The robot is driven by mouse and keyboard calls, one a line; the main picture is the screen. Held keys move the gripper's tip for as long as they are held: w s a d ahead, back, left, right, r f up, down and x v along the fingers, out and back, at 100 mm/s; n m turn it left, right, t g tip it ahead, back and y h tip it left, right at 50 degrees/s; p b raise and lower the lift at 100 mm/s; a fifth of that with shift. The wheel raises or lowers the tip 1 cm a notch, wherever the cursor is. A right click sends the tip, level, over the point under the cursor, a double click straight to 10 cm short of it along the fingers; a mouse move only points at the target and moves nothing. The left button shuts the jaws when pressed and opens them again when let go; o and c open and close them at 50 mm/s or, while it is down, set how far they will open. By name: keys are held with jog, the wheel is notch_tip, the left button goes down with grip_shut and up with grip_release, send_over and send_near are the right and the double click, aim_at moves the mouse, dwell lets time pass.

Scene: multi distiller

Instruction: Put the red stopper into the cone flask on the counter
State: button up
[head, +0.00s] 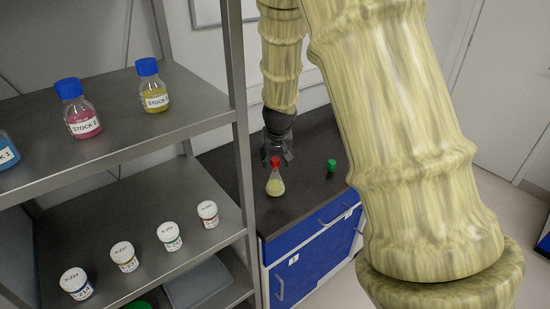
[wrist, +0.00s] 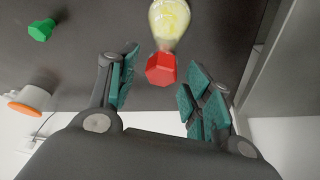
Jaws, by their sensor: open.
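The cone flask (head: 275,187) stands upright on the dark counter, with pale yellow content. The red stopper (head: 275,162) is at the top of its neck. In the wrist view the red stopper (wrist: 161,68) meets the mouth of the flask (wrist: 170,20); how deep it sits I cannot tell. My gripper (head: 278,156) is right above the flask. In the wrist view my gripper (wrist: 165,70) is open, its teal-padded fingers on either side of the stopper, with visible gaps on both sides.
A green stopper (head: 332,165) lies on the counter to the right; it also shows in the wrist view (wrist: 41,30). A metal shelf rack (head: 240,130) with bottles and jars stands close on the left. A white and orange object (wrist: 30,97) is at the wrist view's left.

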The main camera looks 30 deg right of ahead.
jog(key=v, duration=1.2)
jog(key=shift+w, duration=0.1)
dwell(0.4)
